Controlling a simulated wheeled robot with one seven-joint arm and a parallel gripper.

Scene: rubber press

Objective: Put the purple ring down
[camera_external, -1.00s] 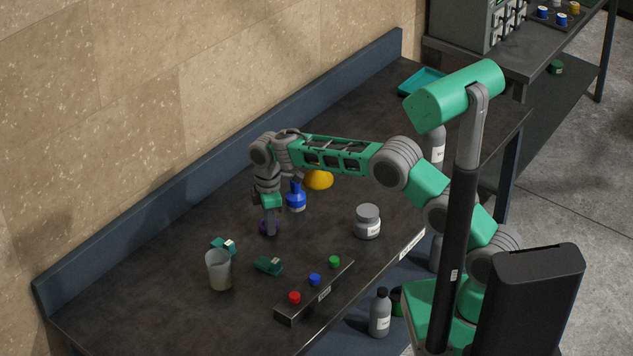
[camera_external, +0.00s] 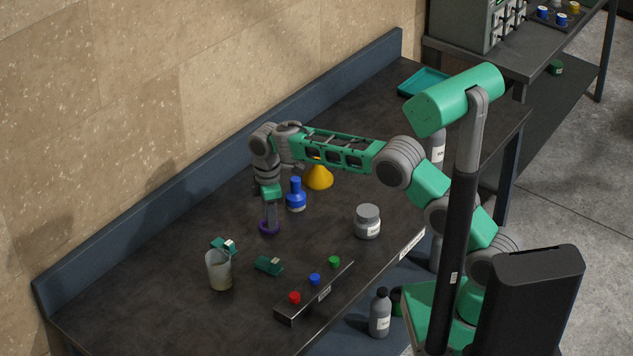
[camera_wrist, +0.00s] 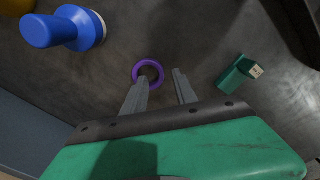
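The purple ring (camera_external: 262,229) lies on the dark tabletop, and it also shows lying flat in the wrist view (camera_wrist: 136,69). My gripper (camera_external: 270,224) points down right over it in the external view. In the wrist view my gripper (camera_wrist: 161,79) has its two fingers apart, with nothing held between them. The left fingertip overlaps the ring's near edge in that picture; I cannot tell whether they touch.
A blue flask-shaped object (camera_external: 295,196) stands close by, with a yellow cone (camera_external: 320,177) behind it. Two green blocks (camera_external: 268,265) (camera_external: 221,244), a beaker (camera_external: 219,272), a grey jar (camera_external: 367,222) and a button bar (camera_external: 316,293) stand around. Bare tabletop lies between them.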

